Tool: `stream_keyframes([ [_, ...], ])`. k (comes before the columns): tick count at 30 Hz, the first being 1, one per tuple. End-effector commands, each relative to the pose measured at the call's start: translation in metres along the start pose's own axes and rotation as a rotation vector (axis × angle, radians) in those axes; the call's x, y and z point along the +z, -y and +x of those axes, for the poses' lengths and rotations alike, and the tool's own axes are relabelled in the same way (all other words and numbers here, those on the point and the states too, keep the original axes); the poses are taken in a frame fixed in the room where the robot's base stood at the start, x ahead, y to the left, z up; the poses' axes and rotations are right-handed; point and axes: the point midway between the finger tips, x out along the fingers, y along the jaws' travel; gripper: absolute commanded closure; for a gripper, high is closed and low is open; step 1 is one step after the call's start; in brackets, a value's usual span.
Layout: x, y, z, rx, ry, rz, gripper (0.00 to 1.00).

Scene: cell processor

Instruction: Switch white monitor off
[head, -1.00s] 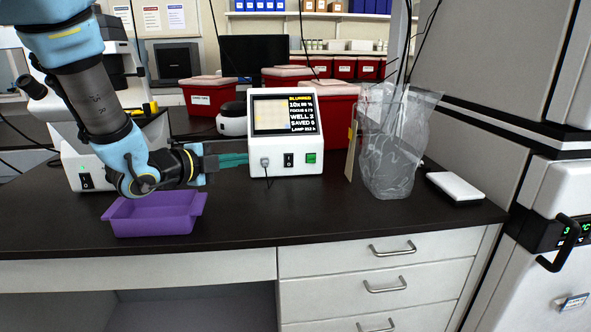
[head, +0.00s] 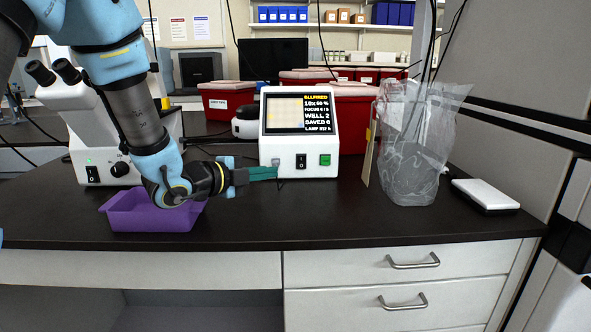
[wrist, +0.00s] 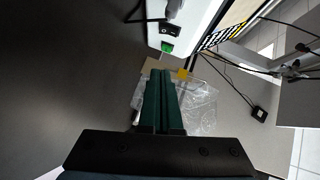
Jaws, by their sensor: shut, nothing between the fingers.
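The white monitor (head: 268,152) stands on the black bench with its screen (head: 301,113) lit, showing a pale grid picture and text. Its lower front carries a black rocker switch (head: 301,161) and a green button (head: 325,160), with a plugged cable at the left. My gripper (head: 276,173) is shut and empty, its green fingers pointing right, low in front of the monitor's lower left corner. In the wrist view the shut fingers (wrist: 160,75) point toward the bag; the black switch (wrist: 171,29) and green button (wrist: 167,47) lie beyond the tips. Contact with the monitor cannot be told.
A purple tray (head: 125,218) lies below my arm. A white microscope (head: 92,130) stands at left. A clear plastic bag (head: 415,150) stands right of the monitor, and a white flat box (head: 486,193) lies farther right. Red bins stand behind. The bench front is clear.

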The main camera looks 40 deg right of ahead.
Motion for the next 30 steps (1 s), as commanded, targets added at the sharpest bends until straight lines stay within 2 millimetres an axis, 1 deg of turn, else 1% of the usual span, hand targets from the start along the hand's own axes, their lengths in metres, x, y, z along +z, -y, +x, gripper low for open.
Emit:
stream_keyframes([
  [5,-0.002,0.001,0.025,0.003,-0.003,0.000,1.00],
  [16,-0.002,0.002,0.100,0.001,-0.002,-0.001,1.00],
  [18,0.009,0.003,0.106,0.001,0.002,0.000,1.00],
  [21,0.018,0.002,0.114,0.001,0.000,0.000,1.00],
  [24,0.023,0.001,0.120,0.001,0.000,-0.001,1.00],
  [30,0.028,0.000,0.125,0.001,0.000,0.000,1.00],
])
